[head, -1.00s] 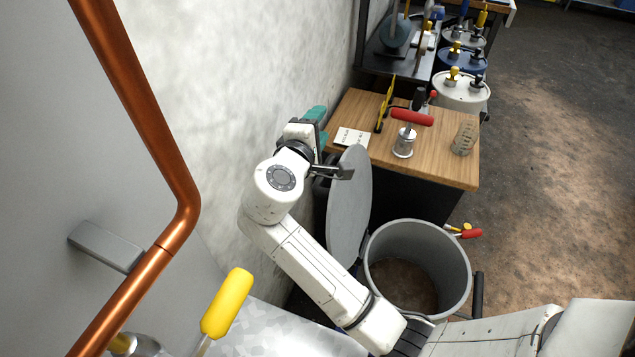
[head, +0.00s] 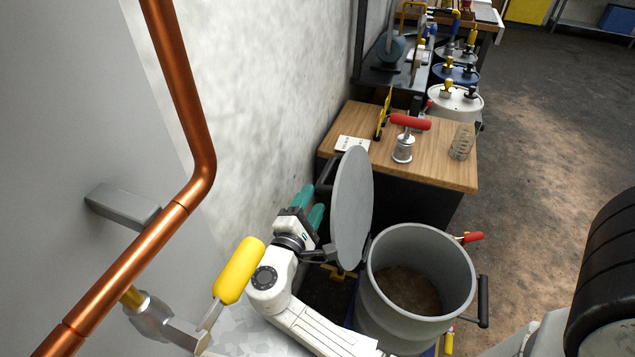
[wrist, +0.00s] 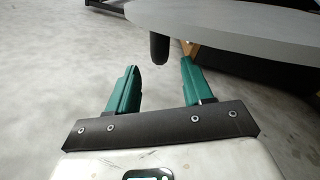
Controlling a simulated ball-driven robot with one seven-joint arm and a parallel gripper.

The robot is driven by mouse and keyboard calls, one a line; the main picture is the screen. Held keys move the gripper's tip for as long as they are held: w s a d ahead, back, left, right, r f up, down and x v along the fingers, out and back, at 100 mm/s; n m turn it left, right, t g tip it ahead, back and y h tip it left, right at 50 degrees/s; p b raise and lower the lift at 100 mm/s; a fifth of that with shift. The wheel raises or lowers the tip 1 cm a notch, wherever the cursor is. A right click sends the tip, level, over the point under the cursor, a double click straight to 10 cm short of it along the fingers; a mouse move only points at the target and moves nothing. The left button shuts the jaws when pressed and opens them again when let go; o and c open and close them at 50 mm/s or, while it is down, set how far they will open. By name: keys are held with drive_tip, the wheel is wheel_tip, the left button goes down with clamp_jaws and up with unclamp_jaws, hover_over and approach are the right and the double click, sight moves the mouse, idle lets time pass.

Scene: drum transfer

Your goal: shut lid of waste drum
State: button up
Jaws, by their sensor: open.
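The waste drum (head: 375,310) is a grey open-topped cylinder at the lower middle of the head view, with a brown inside. Its round grey lid (head: 352,205) stands upright on the drum's left side, open. A dark handle (head: 326,175) sticks out from the lid's left face; a dark handle end (wrist: 159,47) shows in the wrist view under the lid's edge (wrist: 225,25). My gripper (head: 312,202), with green fingers, is on the left, outer side of the lid, between lid and wall. In the wrist view its fingers (wrist: 160,80) are apart and empty, with the handle end beyond them.
A wooden bench (head: 440,166) stands behind the drum with a red-handled metal canister (head: 403,148) and a wire cylinder (head: 461,142). A copper pipe (head: 185,90) and a yellow-handled valve (head: 239,270) are at left. Open floor (head: 545,130) lies right.

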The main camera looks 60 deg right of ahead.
sight(324, 179)
drive_tip(key=d, duration=0.3)
drive_tip(key=w+d+b, duration=0.1)
drive_tip(key=d, duration=0.4)
drive_tip(key=shift+w+d, duration=0.15)
drive_tip(key=shift+d, duration=0.25)
drive_tip(key=shift+r, duration=0.1)
clamp_jaws()
